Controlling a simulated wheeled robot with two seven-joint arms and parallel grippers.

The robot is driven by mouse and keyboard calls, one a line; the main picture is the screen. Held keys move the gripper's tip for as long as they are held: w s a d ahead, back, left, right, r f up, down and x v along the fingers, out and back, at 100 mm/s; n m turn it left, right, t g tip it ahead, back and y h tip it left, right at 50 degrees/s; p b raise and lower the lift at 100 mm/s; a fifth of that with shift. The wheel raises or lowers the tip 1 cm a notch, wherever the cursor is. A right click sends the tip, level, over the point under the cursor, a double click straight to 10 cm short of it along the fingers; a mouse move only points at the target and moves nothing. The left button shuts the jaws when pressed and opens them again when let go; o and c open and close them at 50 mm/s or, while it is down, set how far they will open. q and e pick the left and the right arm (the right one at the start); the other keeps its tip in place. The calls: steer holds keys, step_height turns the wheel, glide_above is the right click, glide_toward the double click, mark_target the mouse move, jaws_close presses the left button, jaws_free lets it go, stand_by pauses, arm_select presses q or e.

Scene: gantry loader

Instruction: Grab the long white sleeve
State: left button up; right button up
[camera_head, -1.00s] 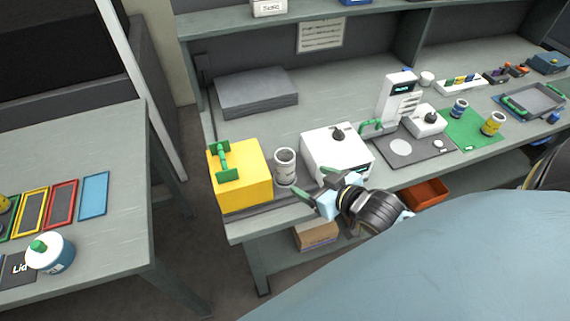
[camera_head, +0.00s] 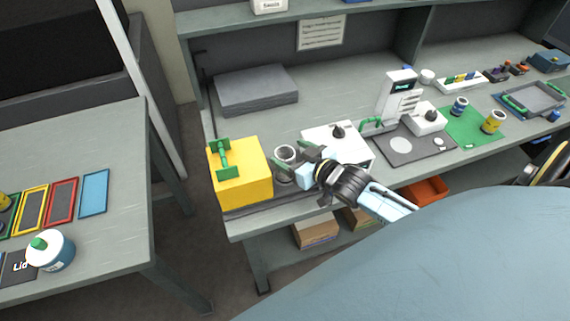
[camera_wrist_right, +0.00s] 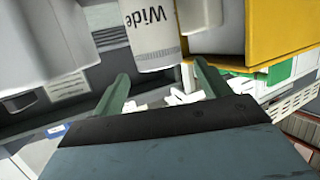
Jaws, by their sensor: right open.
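A white cylindrical sleeve (camera_head: 285,155) stands upright on the bench between a yellow box (camera_head: 240,178) and a white box (camera_head: 345,137). In the right wrist view the sleeve (camera_wrist_right: 151,32) shows the printed word "Wide" and lies just beyond the fingertips. My right gripper (camera_head: 293,158) is open beside the sleeve in the head view, partly covering it. In the right wrist view the open gripper (camera_wrist_right: 160,76) has nothing between its green fingers. Whether the fingers touch the sleeve is unclear. My left gripper is out of view.
The yellow box carries a green handle (camera_head: 224,158) and stands close to the sleeve's left. The white box with a black knob stands close to its right. A grey slab (camera_head: 255,92) lies behind. A scale-like device (camera_head: 398,98) stands further right.

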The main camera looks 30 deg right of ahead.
mark_target(279, 150)
steer(key=x, duration=0.2)
steer(key=f+x, duration=0.1)
steer(key=x, duration=0.2)
steer(key=shift+s+a, duration=0.1)
steer(key=shift+s, duration=0.05)
steer(key=c, duration=1.4)
steer(key=shift+r, duration=0.15)
steer(key=shift+c, duration=0.3)
